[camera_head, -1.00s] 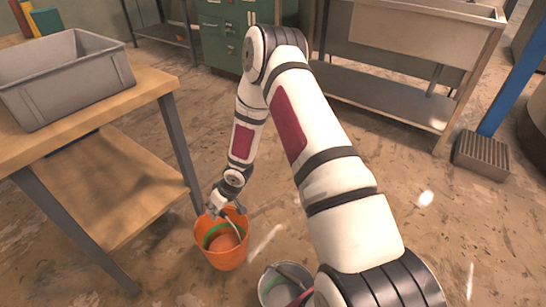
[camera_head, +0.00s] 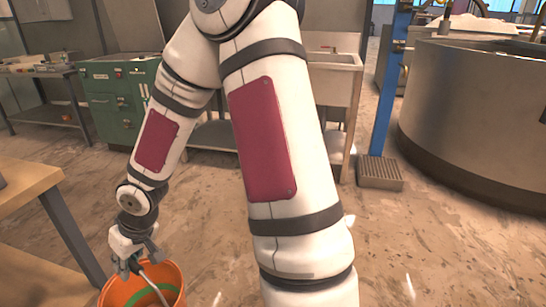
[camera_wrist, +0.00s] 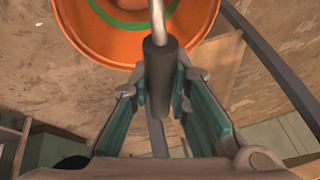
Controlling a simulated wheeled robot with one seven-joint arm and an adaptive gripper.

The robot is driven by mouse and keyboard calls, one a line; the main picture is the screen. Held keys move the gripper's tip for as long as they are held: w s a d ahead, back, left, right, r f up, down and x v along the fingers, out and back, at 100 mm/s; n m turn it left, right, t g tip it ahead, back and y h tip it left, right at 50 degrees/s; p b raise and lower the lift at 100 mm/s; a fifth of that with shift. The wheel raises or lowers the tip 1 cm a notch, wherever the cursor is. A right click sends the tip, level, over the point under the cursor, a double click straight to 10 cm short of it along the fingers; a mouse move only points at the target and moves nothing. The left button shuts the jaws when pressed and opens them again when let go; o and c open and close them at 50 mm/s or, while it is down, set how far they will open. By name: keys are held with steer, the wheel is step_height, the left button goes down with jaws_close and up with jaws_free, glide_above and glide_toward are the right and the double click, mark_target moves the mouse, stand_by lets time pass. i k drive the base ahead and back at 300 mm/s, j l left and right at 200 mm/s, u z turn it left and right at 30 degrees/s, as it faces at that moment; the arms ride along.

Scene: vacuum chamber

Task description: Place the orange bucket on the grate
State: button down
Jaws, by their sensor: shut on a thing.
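The orange bucket (camera_head: 173,284) is at the lower left of the head view, with a green ring inside and its lower part cut off by the frame. In the wrist view the orange bucket (camera_wrist: 85,32) hangs beyond the fingers. My gripper (camera_head: 134,264) is above the bucket's rim. In the wrist view my gripper (camera_wrist: 160,90) is shut on the dark grip of the bucket's metal handle. The grate (camera_head: 380,172) is a small ribbed metal block on the floor at the foot of a blue post, well right of and beyond the bucket.
A wooden table (camera_head: 25,190) stands at the left, close to the bucket. Behind are a green cabinet (camera_head: 120,95) and a metal sink (camera_head: 335,80). A large metal chamber (camera_head: 470,110) stands right of the blue post (camera_head: 388,90). The floor before the grate looks clear.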

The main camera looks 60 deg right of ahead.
mark_target(380, 166)
steer(key=z, duration=0.9)
steer(key=l+z, duration=0.15)
steer(key=z, duration=0.25)
steer(key=i+z, duration=0.15)
steer(key=z, duration=0.25)
steer(key=i+l, duration=0.55)
steer(key=i+l+z, duration=0.1)
steer(key=i+l, duration=0.45)
steer(key=i, duration=0.2)
steer(key=i+l, duration=0.45)
steer(key=i, duration=0.85)
